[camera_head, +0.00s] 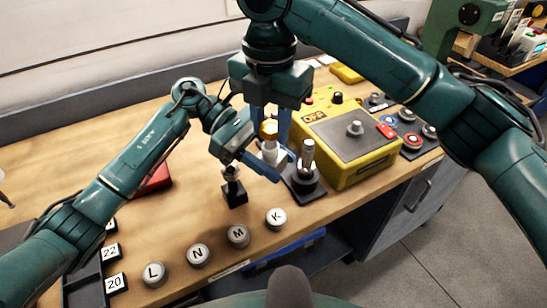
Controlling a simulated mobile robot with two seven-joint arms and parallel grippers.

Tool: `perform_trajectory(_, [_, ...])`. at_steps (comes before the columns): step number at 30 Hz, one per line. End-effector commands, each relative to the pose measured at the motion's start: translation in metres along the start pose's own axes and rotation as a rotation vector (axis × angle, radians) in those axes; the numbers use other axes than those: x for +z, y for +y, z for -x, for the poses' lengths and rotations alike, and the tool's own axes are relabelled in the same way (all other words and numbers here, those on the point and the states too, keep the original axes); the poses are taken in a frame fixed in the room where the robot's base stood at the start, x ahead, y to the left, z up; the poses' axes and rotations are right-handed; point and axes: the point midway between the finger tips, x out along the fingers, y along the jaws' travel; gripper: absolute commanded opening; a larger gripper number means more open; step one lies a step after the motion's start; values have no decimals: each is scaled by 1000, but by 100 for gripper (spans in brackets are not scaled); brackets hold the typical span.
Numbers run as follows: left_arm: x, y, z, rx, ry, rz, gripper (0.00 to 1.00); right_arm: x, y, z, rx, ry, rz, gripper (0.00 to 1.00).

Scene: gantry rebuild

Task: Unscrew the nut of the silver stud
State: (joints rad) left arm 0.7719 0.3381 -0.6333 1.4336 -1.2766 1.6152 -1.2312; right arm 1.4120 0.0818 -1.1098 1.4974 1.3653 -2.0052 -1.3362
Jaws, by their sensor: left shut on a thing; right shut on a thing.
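A gold nut (268,129) sits at the top of a silver stud (269,147), upright above the workbench. My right gripper (270,127) comes down from above, with its blue fingers shut on the gold nut. My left gripper (270,161) reaches in from the left, lower down, and is shut on the stud below the nut. The fingers hide part of the stud and its lower end. I cannot tell how far the nut sits on the thread.
A black holder (235,194) stands left of the grippers. Lettered round knobs (238,236) line the front edge.

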Motion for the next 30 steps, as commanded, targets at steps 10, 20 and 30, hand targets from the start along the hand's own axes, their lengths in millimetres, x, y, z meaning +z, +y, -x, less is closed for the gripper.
perform_trajectory(10, [1, 0, 1, 2, -2, -2, 0, 0, 0, 0, -2, -3, 469, 7])
perform_trajectory(20, [1, 0, 1, 2, -2, -2, 0, 0, 0, 0, -2, -3, 519, 31])
perform_trajectory(30, [1, 0, 1, 2, -2, -2, 0, 0, 0, 0, -1, -3, 517, 59])
